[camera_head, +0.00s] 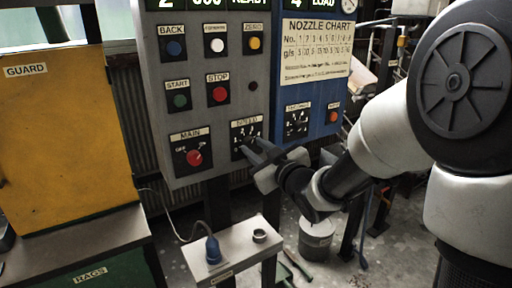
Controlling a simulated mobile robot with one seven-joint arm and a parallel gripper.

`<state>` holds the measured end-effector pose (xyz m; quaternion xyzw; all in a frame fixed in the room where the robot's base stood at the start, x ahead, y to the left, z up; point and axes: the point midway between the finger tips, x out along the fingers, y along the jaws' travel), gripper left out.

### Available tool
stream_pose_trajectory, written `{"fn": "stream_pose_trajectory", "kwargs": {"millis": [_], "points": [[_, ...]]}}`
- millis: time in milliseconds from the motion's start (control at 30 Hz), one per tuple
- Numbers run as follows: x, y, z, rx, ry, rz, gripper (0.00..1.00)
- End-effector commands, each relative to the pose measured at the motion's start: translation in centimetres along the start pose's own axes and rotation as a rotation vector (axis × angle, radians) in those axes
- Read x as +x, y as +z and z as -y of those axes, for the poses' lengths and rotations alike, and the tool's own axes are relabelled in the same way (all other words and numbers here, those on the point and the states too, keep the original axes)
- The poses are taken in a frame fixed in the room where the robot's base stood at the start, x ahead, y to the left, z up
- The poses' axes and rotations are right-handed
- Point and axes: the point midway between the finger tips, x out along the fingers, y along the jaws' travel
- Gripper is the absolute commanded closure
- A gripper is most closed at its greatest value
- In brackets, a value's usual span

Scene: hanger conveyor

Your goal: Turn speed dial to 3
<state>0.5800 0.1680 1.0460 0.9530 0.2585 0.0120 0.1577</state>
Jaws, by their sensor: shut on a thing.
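The speed dial (246,132) is on the lower right of the grey control panel (208,110), on a dark plate labelled SPEED with white marks around it. My gripper (254,152) reaches in from the right, and its fingers are at the lower part of the speed plate. The jaws are shut on the dial's knob, which the fingers mostly hide. I cannot tell which number the dial points at.
The red MAIN switch (194,158) is left of the dial, with START (180,101) and STOP (219,94) buttons above. A blue panel (318,118) stands close on the right. A small shelf (232,254) with a blue plug (212,250) is below.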

Motion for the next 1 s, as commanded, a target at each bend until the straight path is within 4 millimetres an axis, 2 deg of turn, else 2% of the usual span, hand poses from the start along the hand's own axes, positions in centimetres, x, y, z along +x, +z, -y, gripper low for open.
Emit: {"fn": "stream_pose_trajectory", "kwargs": {"millis": [300,767,800,900,1000], "points": [[0.04,-0.19,-0.08,0.100,-0.007,0.002,0.96],[0.05,-0.19,-0.08,0.115,-0.008,0.002,0.96],[0.05,-0.20,-0.08,0.115,-0.008,0.002,0.70],[0.05,-0.17,-0.07,0.114,-0.008,0.002,0.55],[0.03,-0.13,-0.05,0.114,-0.009,0.003,0.55]]}}
